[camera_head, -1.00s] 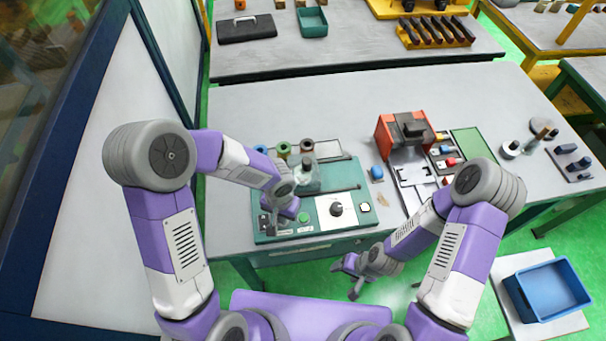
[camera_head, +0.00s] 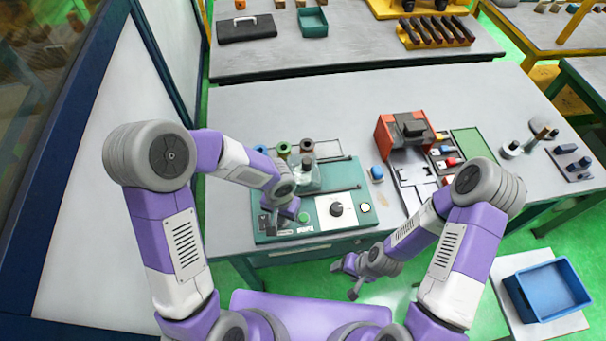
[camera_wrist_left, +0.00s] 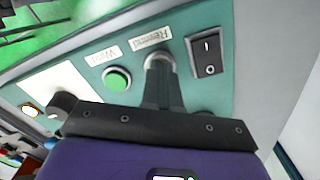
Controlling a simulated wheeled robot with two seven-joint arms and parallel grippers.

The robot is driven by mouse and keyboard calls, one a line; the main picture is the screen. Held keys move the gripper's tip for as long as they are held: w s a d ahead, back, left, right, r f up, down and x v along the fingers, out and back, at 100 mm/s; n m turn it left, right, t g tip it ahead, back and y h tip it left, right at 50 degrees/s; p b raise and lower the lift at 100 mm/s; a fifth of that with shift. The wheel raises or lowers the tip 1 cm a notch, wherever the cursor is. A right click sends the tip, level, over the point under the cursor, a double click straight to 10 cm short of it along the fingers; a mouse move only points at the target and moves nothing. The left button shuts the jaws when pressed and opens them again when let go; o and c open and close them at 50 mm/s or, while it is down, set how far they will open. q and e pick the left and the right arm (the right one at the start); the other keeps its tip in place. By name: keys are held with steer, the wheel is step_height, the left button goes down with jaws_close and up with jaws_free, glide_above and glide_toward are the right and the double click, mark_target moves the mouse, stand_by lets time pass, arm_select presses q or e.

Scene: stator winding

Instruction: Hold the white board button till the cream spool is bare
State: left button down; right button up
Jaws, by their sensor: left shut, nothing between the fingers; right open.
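The teal winding board (camera_head: 350,222) stands on the near table edge. My left gripper (camera_wrist_left: 160,80) is shut and empty, its fingertips over a pale round button (camera_wrist_left: 158,58) beside the label "Rewind" in the left wrist view. The tips appear to touch the button and hide most of it. The green button (camera_wrist_left: 117,79), labelled "Wind", is beside it. In the head view my left gripper (camera_head: 272,222) is over the board's front left. Blue, green and brown spools (camera_head: 307,146) stand behind; I cannot pick out a cream spool. My right gripper (camera_head: 347,277) is open and empty, in front of the table.
A black rocker switch (camera_wrist_left: 206,52) is close to the left fingertips. A clear cover (camera_head: 307,178) and a black knob (camera_head: 336,209) are on the board. A red and black machine (camera_head: 402,132) stands to the right. A blue bin (camera_head: 548,291) is at lower right.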

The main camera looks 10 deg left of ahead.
arm_select(q)
steer(key=shift+r, duration=0.1)
step_height(320, 180, up, 7)
steer(key=p, duration=0.5)
stand_by(0.3)
stand_by(0.4)
